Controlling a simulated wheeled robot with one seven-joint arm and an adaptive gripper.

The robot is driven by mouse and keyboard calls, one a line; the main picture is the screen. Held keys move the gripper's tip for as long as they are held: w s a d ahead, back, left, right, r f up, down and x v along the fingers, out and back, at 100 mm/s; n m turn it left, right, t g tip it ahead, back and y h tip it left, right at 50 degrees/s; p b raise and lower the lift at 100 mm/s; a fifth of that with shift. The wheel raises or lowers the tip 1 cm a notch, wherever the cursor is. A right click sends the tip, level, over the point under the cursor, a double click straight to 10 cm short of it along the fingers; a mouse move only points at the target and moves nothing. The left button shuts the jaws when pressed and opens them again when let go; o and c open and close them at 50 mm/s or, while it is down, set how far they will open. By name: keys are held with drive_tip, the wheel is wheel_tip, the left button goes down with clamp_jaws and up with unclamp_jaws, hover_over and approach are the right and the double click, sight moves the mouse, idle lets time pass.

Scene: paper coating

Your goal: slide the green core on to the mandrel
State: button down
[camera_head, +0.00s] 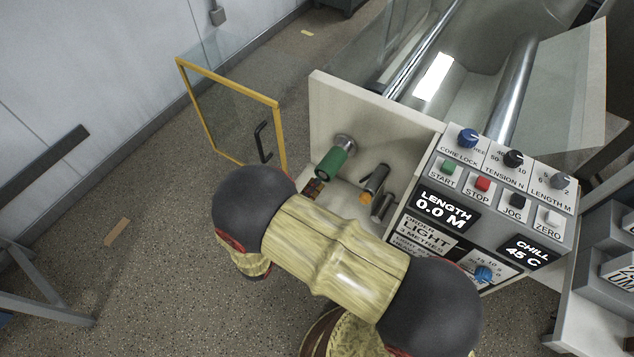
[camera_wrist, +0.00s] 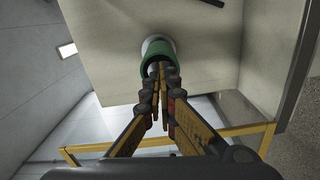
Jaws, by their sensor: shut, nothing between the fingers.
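The green core (camera_head: 332,163) sits around the mandrel, which sticks out from the cream machine panel. A silver collar (camera_head: 345,143) shows at its panel end. In the wrist view the core (camera_wrist: 157,48) is a green ring straight ahead with a pale rim behind it. The part of the mandrel inside the core is mostly hidden. My gripper (camera_wrist: 162,82) is shut and empty, its fingertips at the near end of the core. I cannot tell whether they touch it. In the head view the fingertips (camera_head: 313,188) show just below the core, beyond my arm.
A yellow-framed clear door (camera_head: 228,82) stands open at the left of the panel. A dark lever with an orange end (camera_head: 374,183) is right of the core. The control box (camera_head: 465,195) is further right, with steel rollers (camera_head: 512,90) behind. The floor at left is mostly clear.

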drive_tip(key=v, duration=1.2)
drive_tip(key=shift+s+a, duration=0.2)
